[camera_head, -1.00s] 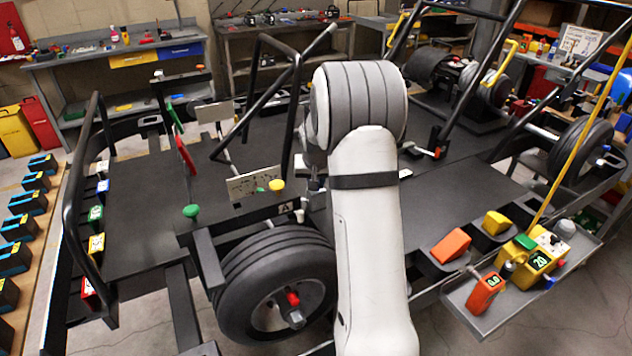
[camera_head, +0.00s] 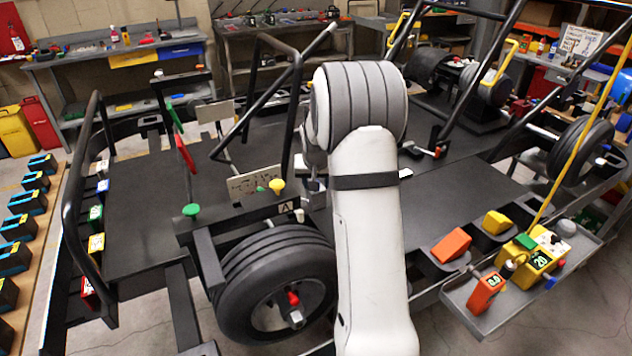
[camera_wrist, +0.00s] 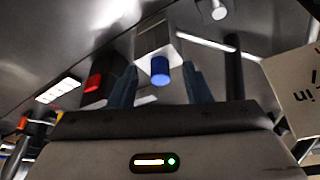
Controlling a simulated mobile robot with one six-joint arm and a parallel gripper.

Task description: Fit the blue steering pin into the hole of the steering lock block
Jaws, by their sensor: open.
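In the wrist view, my gripper (camera_wrist: 160,88) has its two blue-grey fingers apart, with a gap between them. The blue steering pin (camera_wrist: 160,72) shows its round blue end in line with that gap. A pale plate and a grey block-like body (camera_wrist: 154,38) are directly behind the pin. I cannot tell whether the fingers touch the pin or how deep it sits between them. In the head view my arm hides the gripper and the pin. I cannot make out the steering lock block or its hole for sure.
In the wrist view a dark body with a red face (camera_wrist: 94,82) is left of the fingers, and a lettered pale panel (camera_wrist: 296,88) is at the right. The head view shows a kart wheel (camera_head: 275,285), a green knob (camera_head: 191,210), a yellow knob (camera_head: 277,185) and black bars (camera_head: 298,110).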

